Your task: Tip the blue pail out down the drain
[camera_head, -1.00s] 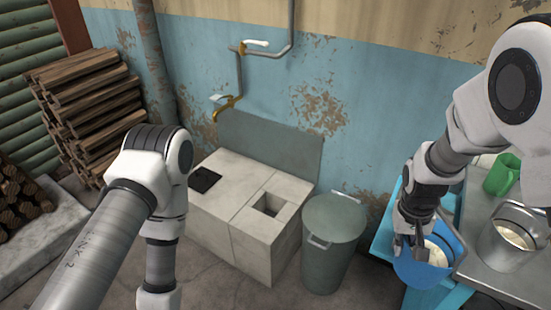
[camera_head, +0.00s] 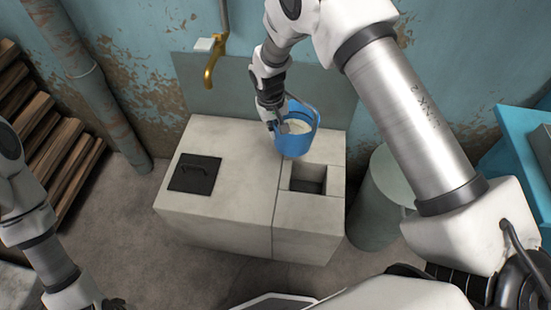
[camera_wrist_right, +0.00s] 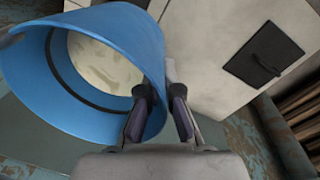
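The blue pail (camera_head: 295,141) hangs from my right gripper (camera_head: 277,124) above the back of the pale stone block, just behind the square drain opening (camera_head: 309,178). The pail looks roughly upright and holds a whitish content (camera_head: 296,127). In the right wrist view the gripper (camera_wrist_right: 160,108) has one finger inside and one outside the wall of the blue pail (camera_wrist_right: 140,50), pinching its rim. The pale content (camera_wrist_right: 103,65) shows inside. My left gripper (camera_head: 108,304) is only partly in view at the bottom left edge, and its fingers cannot be made out.
The stone block (camera_head: 235,220) has a black hatch with a handle (camera_head: 195,174) on its left half. A brass tap (camera_head: 210,65) is on the wall behind. A grey-green bin (camera_head: 375,215) stands close at the right, with a blue table (camera_head: 520,140) beyond.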

